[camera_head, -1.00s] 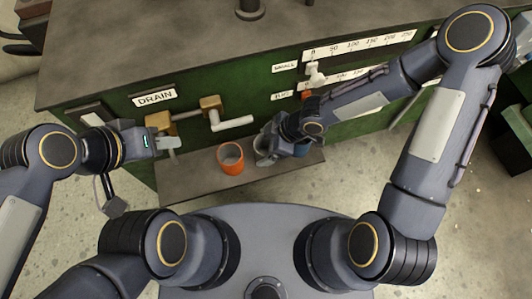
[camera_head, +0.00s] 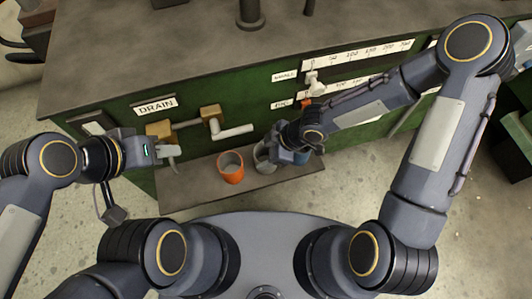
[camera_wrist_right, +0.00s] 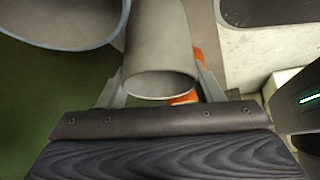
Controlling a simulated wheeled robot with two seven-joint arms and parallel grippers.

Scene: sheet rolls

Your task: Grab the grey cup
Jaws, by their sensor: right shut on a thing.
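The grey cup (camera_head: 263,158) stands on the low shelf in the head view, partly hidden by my right gripper. My right gripper (camera_head: 272,152) is shut on it from the right side. In the right wrist view the grey cup (camera_wrist_right: 160,50) sits between the two fingers (camera_wrist_right: 160,88), with its open rim towards the camera. My left gripper (camera_head: 172,158) is beside the brass fitting below the DRAIN label, away from the cup. Its finger gap is not clear.
An orange cup (camera_head: 231,167) stands just left of the grey cup. A blue cup (camera_head: 302,157) is just right, partly behind my gripper. A pale handle (camera_head: 233,132) sticks out above the orange cup. The green bench front (camera_head: 245,95) rises behind the shelf (camera_head: 190,190).

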